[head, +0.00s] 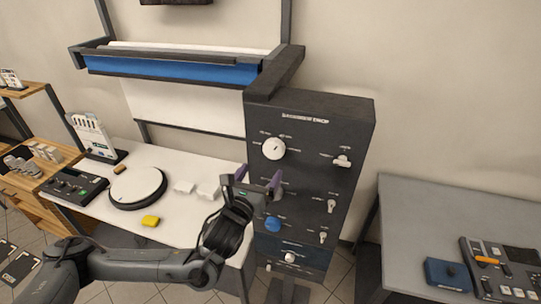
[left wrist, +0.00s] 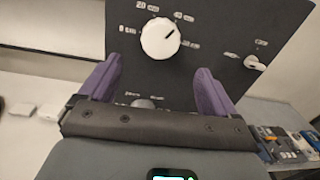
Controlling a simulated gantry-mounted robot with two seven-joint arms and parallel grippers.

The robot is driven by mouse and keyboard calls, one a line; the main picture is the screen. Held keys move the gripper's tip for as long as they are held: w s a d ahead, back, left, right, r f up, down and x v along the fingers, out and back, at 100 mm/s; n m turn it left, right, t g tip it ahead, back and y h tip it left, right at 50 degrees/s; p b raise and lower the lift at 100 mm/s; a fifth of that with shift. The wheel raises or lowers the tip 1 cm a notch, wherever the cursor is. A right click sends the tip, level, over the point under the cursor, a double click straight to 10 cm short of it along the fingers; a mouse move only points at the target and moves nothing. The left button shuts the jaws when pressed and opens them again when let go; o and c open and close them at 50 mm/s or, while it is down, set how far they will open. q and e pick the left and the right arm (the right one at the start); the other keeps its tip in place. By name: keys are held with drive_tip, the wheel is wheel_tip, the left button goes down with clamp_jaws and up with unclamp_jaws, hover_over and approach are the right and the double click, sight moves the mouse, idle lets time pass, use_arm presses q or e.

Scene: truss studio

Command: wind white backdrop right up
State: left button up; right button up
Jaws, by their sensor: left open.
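The white backdrop (head: 190,108) hangs behind the table, below a blue roll (head: 170,69) on the rack. A dark control panel (head: 312,112) stands right of it. Its top white knob (head: 274,149) has a scale around it. In the left wrist view this white knob (left wrist: 160,39) has its dark pointer line toward the upper right. A white lever (head: 342,161) sits right of it. A grey knob (head: 278,193), partly hidden by my gripper, and a blue knob (head: 272,224) are lower. My left gripper (head: 260,180) is open and empty, below the white knob and apart from it.
A grey table (head: 440,210) at right holds a blue box (head: 448,274) and a button console (head: 505,270). Bare wall is right of the panel.

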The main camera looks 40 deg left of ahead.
sight(272, 154)
use_arm(q)
drive_tip(key=p+x, duration=0.3)
drive_tip(key=x, duration=0.4)
drive_tip(key=shift+w+a, duration=0.1)
drive_tip(key=shift+w, duration=0.15)
drive_tip(key=shift+w+a, duration=0.1)
drive_tip(key=shift+w, duration=0.35)
drive_tip(key=shift+f, duration=0.1)
drive_tip(key=shift+c, duration=0.3)
drive_tip(key=c, duration=1)
